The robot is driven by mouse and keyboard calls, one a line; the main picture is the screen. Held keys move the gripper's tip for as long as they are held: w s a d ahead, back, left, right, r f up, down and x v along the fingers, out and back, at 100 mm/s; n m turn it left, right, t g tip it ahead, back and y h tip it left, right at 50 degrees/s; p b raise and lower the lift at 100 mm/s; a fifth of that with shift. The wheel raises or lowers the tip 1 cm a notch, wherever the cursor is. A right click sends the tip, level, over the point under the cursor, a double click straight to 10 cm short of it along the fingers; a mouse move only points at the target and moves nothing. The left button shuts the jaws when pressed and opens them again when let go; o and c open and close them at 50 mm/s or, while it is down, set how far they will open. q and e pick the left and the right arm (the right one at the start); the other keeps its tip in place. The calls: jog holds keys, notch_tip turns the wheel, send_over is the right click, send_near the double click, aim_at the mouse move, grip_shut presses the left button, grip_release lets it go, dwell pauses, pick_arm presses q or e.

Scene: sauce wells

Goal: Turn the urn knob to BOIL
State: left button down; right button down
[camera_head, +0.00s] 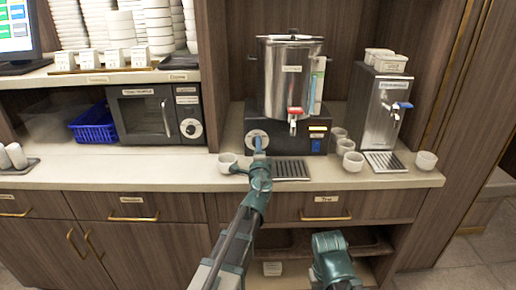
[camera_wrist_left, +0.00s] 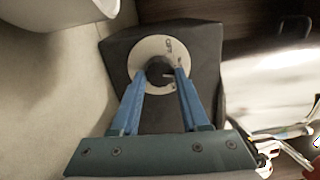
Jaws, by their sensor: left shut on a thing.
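The urn (camera_head: 290,75) is a steel vessel with a red-handled tap, standing on a black base (camera_head: 290,130) on the counter. The knob sits at the left of the base's front, on a round pale dial (camera_head: 251,136). In the left wrist view the dark knob (camera_wrist_left: 160,72) is at the middle of the white dial (camera_wrist_left: 148,50). My left gripper (camera_head: 259,150) reaches up to the dial. Its two blue fingers (camera_wrist_left: 162,84) are shut on the knob from both sides. My right gripper is not in view; part of my right arm shows low.
A white cup (camera_head: 228,162) stands just left of my left gripper, and a drip tray (camera_head: 291,170) lies to its right. Several cups stand near a steel dispenser (camera_head: 381,110). A microwave (camera_head: 155,115) and a blue basket (camera_head: 93,124) are further left.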

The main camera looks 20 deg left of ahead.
pick_arm(q)
jog(key=m, duration=0.4)
jog(key=shift+m, duration=0.4)
jog(key=m+h, duration=0.1)
jog(key=m, duration=0.3)
jog(key=shift+s+f, duration=0.1)
jog(key=shift+m, duration=0.5)
jog(key=shift+c, duration=2)
grip_release()
